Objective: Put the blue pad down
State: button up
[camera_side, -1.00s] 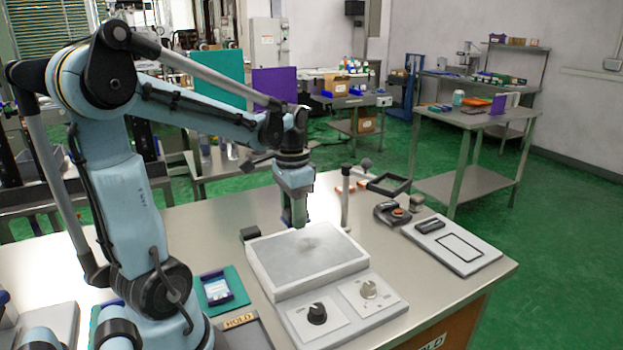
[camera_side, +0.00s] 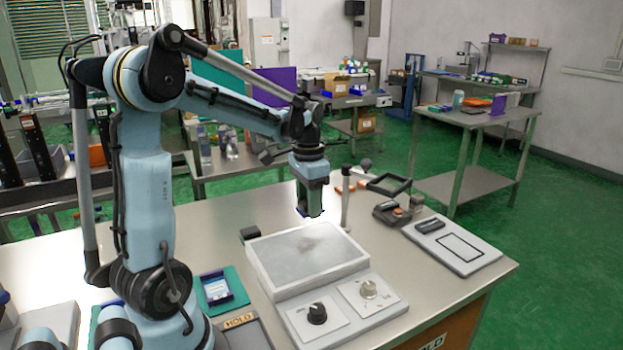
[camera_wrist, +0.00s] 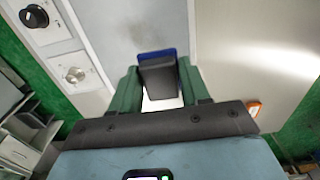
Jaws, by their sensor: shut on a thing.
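My gripper (camera_side: 312,212) hangs just beyond the back edge of the grey-topped plate of the sleeve applicator (camera_side: 275,279). In the wrist view its green fingers (camera_wrist: 160,92) are shut on a dark block. The blue pad (camera_wrist: 156,53) shows as a blue edge around the far side of this block, so most of it is hidden. In the side view only a thin dark blue edge shows at the fingertips. The pad appears raised above the table, apart from the plate; the exact height is hard to tell.
The white base with two knobs (camera_side: 343,310) sits in front of the plate. A thin post (camera_side: 346,200) stands close to the right of my gripper. A dark tape-like device (camera_side: 390,213) and a white board with a black outline (camera_side: 460,250) lie further right. Bare table (camera_side: 225,225) is left.

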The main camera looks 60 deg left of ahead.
jog(key=shift+w+a+f, duration=0.3)
jog(key=shift+w+a, duration=0.15)
jog(key=shift+w, duration=0.35)
send_over(285, 229)
notch_tip(285, 229, down, 7)
jog(key=shift+d, duration=0.15)
jog(key=shift+f, duration=2)
jog(key=shift+f, duration=0.35)
